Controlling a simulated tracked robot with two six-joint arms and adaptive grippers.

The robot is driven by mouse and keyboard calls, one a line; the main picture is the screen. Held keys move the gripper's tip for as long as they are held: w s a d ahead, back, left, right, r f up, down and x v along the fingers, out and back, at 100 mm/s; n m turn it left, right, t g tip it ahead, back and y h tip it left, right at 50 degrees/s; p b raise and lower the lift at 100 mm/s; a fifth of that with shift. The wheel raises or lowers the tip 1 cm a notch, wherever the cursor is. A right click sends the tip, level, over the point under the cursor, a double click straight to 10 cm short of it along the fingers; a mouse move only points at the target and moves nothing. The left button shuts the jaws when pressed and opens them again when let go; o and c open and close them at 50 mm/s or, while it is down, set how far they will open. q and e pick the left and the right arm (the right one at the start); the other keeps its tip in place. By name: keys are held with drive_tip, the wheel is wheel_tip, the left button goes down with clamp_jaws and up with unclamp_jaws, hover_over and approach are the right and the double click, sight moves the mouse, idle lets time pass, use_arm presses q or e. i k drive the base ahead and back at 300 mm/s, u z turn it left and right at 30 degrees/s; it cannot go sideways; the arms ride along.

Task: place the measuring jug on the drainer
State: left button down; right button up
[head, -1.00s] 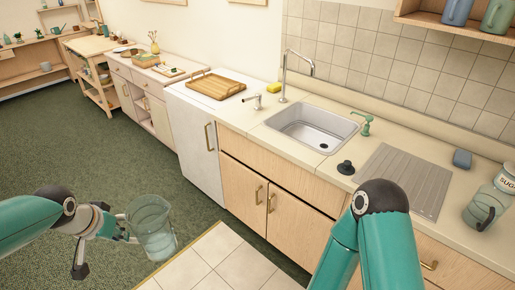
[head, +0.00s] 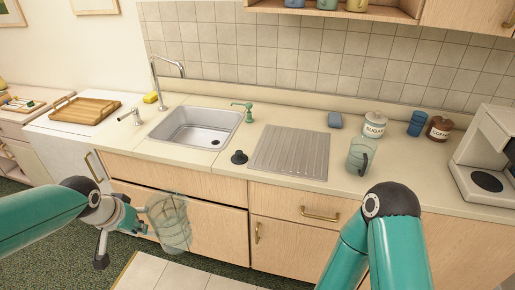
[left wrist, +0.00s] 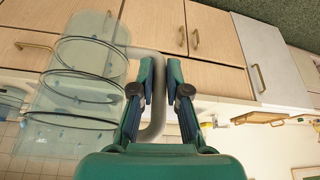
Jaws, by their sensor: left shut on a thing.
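The measuring jug (head: 172,228) is clear with a bluish tint and roughly upright in the head view, in front of the cabinet doors below counter height. My left gripper (head: 141,218) is shut on its handle. In the left wrist view my left gripper's fingers (left wrist: 165,82) close around the grey handle (left wrist: 157,112), with the clear jug body (left wrist: 82,85) to the left. The drainer (head: 289,152) is a bare grey ribbed panel on the counter, right of the sink. My right gripper is out of view; only my right arm shows.
A coffee machine (head: 488,155) is far right.

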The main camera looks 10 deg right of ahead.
sight(291, 152)
drive_tip(key=u, duration=1)
drive_tip(key=i, duration=0.1)
drive_tip(key=z, duration=2.15)
drive_tip(key=i, duration=1)
drive_tip(key=u, duration=0.1)
